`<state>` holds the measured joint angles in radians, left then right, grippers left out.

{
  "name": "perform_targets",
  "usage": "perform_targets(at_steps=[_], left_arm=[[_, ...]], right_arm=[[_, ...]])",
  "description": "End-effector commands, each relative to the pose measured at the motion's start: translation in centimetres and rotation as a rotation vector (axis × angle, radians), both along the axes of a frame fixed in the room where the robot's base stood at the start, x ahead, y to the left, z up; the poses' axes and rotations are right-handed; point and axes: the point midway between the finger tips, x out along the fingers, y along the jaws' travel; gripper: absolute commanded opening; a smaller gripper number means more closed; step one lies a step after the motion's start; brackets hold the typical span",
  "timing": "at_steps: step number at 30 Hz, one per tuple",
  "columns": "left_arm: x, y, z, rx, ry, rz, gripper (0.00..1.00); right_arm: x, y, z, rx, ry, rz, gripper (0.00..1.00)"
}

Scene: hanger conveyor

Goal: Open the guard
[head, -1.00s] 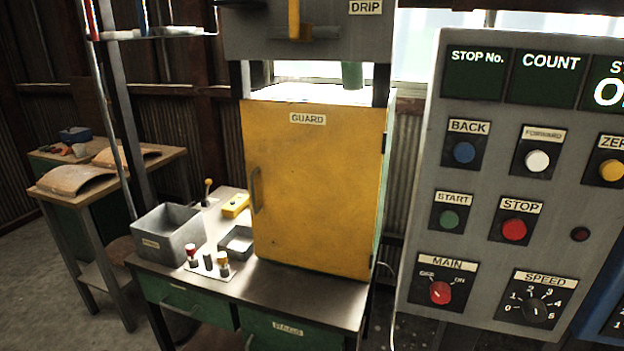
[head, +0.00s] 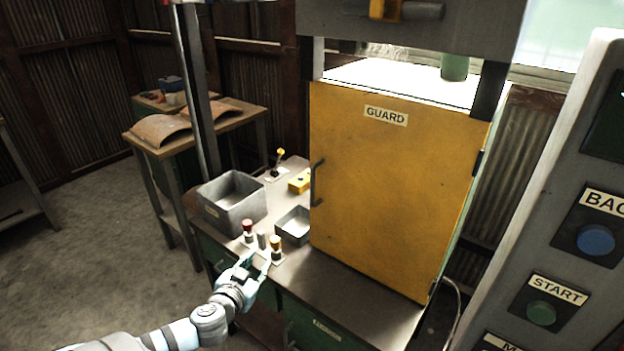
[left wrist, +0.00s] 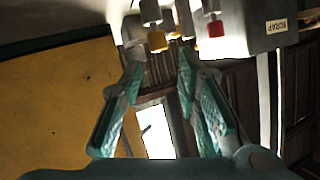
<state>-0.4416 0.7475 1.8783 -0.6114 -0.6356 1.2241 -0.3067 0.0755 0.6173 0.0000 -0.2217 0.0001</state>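The yellow guard (head: 395,190) is a door labelled GUARD. It is shut across the front of the station, with hinges on its right edge. Its dark handle (head: 317,184) stands upright near its left edge. My left gripper (head: 255,260) is open and empty, low in front of the bench and left of the guard, below and apart from the handle. In the left wrist view the two teal fingers (left wrist: 155,105) are spread with nothing between them, and the yellow guard (left wrist: 55,100) fills the left side. My right gripper is not in view.
A grey bin (head: 232,200), a small tray (head: 293,224) and red- and yellow-topped posts (head: 262,241) stand on the bench left of the guard. A grey control panel (head: 560,240) rises at the right. Open floor lies at the left.

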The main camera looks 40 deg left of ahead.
Motion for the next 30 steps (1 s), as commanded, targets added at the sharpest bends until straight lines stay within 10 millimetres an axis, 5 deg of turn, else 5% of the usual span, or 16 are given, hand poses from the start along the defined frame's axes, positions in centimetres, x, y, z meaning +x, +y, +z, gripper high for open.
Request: perform_targets(at_steps=[1, 3, 6, 11, 22, 30], left_arm=[[1.3, -1.9, 6.0, -0.012, -0.116, -0.048, 0.30], [2.2, -4.5, 11.9, -0.054, -0.255, -0.106, 0.30], [2.4, -7.0, 16.4, -0.102, -0.365, -0.160, 0.30], [4.0, -7.1, 17.3, -0.122, -0.398, -0.170, 0.30], [13.9, -5.1, 17.6, -0.129, -0.397, -0.171, 0.30], [16.4, -4.5, 17.4, -0.123, -0.393, -0.174, 0.30]], right_arm=[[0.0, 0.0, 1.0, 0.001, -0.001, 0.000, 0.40], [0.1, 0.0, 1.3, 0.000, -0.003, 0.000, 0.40], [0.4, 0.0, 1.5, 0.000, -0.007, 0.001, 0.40], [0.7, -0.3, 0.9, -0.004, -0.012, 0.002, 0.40], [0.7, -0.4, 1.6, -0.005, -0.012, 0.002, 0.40], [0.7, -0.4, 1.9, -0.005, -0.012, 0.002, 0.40]])
